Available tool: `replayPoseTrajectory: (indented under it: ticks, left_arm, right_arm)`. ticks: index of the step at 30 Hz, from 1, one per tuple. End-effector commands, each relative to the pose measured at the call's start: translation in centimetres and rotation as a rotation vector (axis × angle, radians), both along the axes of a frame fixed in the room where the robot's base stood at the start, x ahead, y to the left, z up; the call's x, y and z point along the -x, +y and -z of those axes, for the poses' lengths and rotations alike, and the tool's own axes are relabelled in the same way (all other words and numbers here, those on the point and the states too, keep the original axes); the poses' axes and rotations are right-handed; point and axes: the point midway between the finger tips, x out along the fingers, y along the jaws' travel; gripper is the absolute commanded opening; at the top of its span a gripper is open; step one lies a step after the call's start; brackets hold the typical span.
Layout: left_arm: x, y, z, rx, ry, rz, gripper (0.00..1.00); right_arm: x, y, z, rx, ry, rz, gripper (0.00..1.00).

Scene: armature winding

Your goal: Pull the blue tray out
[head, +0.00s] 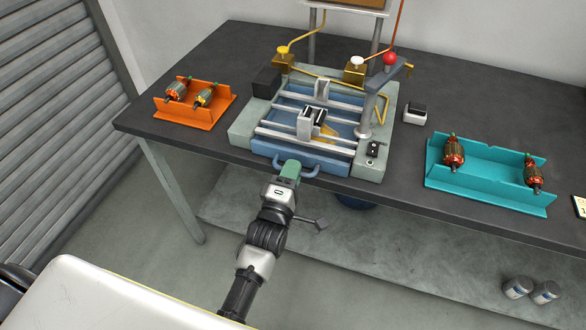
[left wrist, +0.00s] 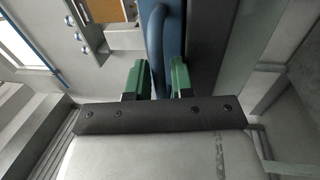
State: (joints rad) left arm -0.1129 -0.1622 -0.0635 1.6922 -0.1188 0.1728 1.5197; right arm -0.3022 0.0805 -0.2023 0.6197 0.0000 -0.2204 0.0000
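The blue tray (head: 332,164) sits in the grey-green frame of the winding machine on the dark table, under several metal rails. Its blue handle sticks out at the front and also shows in the left wrist view (left wrist: 157,40). My left gripper (head: 290,170) is at the handle's left part in the head view. In the left wrist view its green fingers (left wrist: 160,78) stand apart, one on each side of the handle bar, with a gap visible on the right side. Part of the handle is hidden behind the gripper in the head view. My right gripper is not in view.
An orange holder (head: 190,117) with two armatures stands at the left, a teal holder (head: 487,183) with two at the right. A small black-and-white box (head: 414,113) is beside the machine. Two cans (head: 517,287) stand on the lower shelf. Space in front of the table is open.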

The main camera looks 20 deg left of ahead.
Motion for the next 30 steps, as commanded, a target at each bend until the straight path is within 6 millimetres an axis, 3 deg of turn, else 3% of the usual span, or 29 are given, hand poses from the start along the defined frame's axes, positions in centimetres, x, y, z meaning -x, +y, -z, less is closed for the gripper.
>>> replayPoseTrajectory:
  ticks: [9,15,25,30]
  left_arm:
    - [-0.4,0.0,0.0,0.0,0.001,0.0,0.22]
    - [-0.4,0.0,0.0,0.0,0.001,0.0,0.0]
    - [0.0,0.0,-0.1,0.0,0.003,0.0,0.0]
    - [2.3,0.1,-0.2,0.0,0.007,0.001,0.0]
  right_arm:
    - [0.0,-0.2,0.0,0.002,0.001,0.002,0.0]
    - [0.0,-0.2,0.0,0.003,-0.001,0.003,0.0]
    - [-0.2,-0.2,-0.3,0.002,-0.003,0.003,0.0]
    - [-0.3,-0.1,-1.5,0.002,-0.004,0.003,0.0]
